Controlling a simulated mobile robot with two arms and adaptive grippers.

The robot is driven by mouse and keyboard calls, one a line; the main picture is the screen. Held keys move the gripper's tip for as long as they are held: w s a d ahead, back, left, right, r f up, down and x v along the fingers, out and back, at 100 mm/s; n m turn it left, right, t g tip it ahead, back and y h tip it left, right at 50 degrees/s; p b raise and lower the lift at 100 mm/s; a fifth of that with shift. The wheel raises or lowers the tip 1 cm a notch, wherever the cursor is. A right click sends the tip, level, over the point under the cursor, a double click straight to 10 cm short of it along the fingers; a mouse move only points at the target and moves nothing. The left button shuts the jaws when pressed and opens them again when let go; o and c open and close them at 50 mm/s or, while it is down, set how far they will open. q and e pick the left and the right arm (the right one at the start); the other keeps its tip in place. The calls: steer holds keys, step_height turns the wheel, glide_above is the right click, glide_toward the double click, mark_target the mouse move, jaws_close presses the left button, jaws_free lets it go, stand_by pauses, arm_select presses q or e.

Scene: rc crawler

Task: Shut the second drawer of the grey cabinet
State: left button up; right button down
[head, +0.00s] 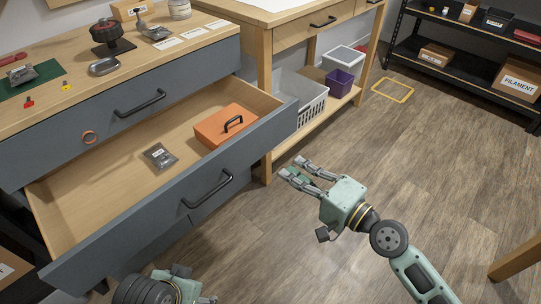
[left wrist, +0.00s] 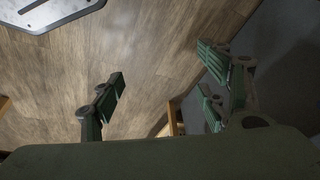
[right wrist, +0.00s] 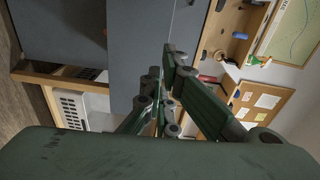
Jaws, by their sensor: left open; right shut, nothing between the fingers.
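The grey cabinet (head: 60,137) stands at the left in the head view. Its second drawer (head: 150,205) is pulled far out, showing its wooden inside and its grey front with a black handle (head: 208,190). An orange box (head: 226,126) and a small bag of parts (head: 159,157) lie in it. My right gripper (head: 291,168) is shut and empty, over the floor just right of the drawer front, apart from it. It also shows in the right wrist view (right wrist: 165,92). My left gripper (left wrist: 160,92) is open and empty; the head view shows only part of it at the bottom edge.
The top drawer, with its black handle (head: 140,103), is shut. A wooden bench (head: 263,75) with a grey basket (head: 300,100) and a purple bin (head: 340,82) beneath stands beside the cabinet. Black shelves (head: 462,75) stand at the back right.

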glide_toward(251, 141)
steer(key=w+a+r, duration=0.2)
steer(key=a+r, duration=0.1)
steer(key=a, duration=0.3)
arm_select(q)
steer(key=shift+s+d+r, duration=0.1)
steer(key=shift+r, duration=0.5)
arm_select(e)
steer(key=shift+w+a+y, duration=0.4)
